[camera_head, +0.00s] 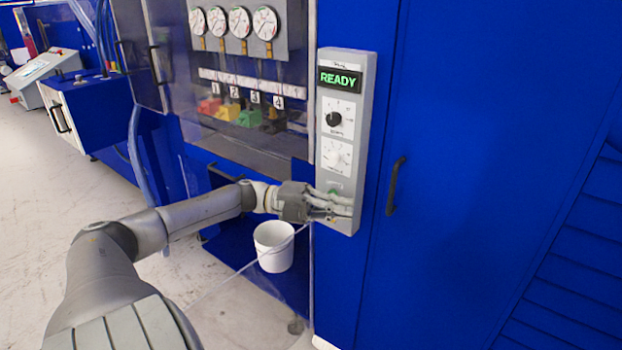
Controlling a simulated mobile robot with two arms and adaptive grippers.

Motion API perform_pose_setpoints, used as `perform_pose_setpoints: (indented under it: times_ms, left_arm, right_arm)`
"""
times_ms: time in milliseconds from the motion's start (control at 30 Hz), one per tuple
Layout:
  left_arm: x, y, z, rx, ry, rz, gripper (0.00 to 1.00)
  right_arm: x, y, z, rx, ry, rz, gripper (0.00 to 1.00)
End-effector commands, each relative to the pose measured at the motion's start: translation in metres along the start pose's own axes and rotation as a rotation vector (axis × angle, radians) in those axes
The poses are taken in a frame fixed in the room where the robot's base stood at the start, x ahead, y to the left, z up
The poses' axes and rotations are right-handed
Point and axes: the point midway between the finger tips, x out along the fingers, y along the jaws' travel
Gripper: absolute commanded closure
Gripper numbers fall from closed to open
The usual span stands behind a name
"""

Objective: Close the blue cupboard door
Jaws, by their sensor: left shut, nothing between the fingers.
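The blue cupboard door (470,150) is the tall flat panel on the right. Its black bar handle (396,186) stands near the door's left edge. The door looks nearly flush with the blue frame; I cannot tell whether a gap is left. My left gripper (335,208) is shut and empty, in front of the lower part of the grey control panel (361,100), left of the handle and apart from it. I cannot tell whether its fingers touch the panel. My right gripper is out of view.
The panel display (338,79) reads READY above two dials. A white bucket (273,252) is below my left gripper. Gauges (240,22) and a clear machine window (240,140) are behind my arm. Slatted blue panels (575,270) are at right. Open floor (50,230) lies left.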

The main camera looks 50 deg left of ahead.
Motion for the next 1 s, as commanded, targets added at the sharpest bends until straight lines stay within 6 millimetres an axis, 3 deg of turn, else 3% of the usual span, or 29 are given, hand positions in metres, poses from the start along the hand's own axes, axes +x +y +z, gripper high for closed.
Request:
perform_pose_setpoints:
  times_ms: [100, 200, 500, 1000]
  left_arm:
    - [-0.011, 0.002, 0.012, 0.004, -0.006, 0.000, 1.00]
    - [-0.020, 0.003, 0.021, 0.005, -0.007, 0.000, 1.00]
    - [-0.049, 0.003, 0.047, 0.006, -0.008, -0.002, 1.00]
    - [-0.071, 0.000, 0.068, 0.002, -0.005, -0.001, 1.00]
  right_arm:
    - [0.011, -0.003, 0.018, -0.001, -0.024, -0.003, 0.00]
    - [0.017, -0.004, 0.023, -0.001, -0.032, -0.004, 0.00]
    - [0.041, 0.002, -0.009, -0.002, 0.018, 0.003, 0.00]
    - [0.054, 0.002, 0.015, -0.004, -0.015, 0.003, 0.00]
